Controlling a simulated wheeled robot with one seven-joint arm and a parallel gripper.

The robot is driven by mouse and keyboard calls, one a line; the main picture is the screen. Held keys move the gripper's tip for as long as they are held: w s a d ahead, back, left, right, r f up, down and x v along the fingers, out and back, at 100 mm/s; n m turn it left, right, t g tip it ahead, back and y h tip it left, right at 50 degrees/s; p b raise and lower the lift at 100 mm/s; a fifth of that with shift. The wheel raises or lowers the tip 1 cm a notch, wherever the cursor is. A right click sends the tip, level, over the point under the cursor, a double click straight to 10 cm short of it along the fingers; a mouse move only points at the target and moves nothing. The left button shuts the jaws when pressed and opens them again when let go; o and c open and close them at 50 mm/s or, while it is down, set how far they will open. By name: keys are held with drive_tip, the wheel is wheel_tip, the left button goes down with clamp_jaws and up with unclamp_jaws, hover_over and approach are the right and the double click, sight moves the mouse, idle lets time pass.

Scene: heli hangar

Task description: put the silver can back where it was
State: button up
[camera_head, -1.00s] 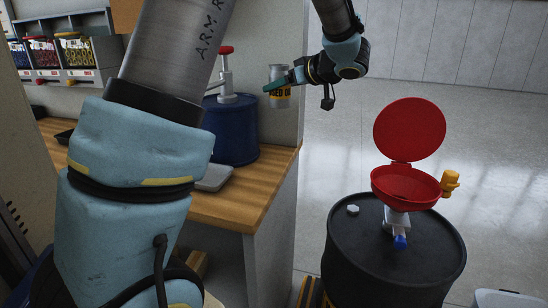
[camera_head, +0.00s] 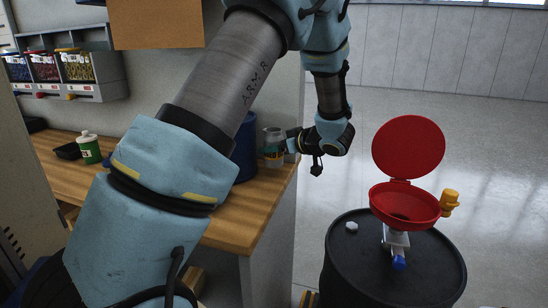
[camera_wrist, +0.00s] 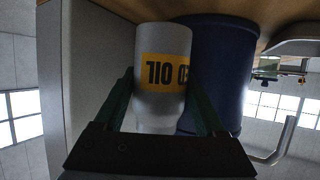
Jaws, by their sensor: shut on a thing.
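The silver can (camera_head: 273,135), with a yellow label, is upright at the right end of the wooden bench (camera_head: 228,228). My gripper (camera_head: 286,146) is shut on it from the right side. The wrist view is upside down and shows the can (camera_wrist: 165,112) between the two fingers (camera_wrist: 163,95), its yellow label facing the camera. The can's base is close to the bench top (camera_wrist: 232,10); I cannot tell whether it touches.
A dark blue drum (camera_head: 246,150) stands just left of the can, partly hidden by my arm; it also shows in the wrist view (camera_wrist: 215,70). A green-and-white bottle (camera_head: 88,148) stands farther left. A black barrel (camera_head: 385,280) with an open red funnel (camera_head: 405,205) stands right of the bench.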

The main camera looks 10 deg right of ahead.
sight(280, 156)
drive_tip(key=shift+f, duration=1.65)
drive_tip(key=shift+f, duration=0.15)
drive_tip(key=o, duration=1.5)
drive_tip(key=b+v, duration=0.1)
drive_tip(key=v, duration=1.1)
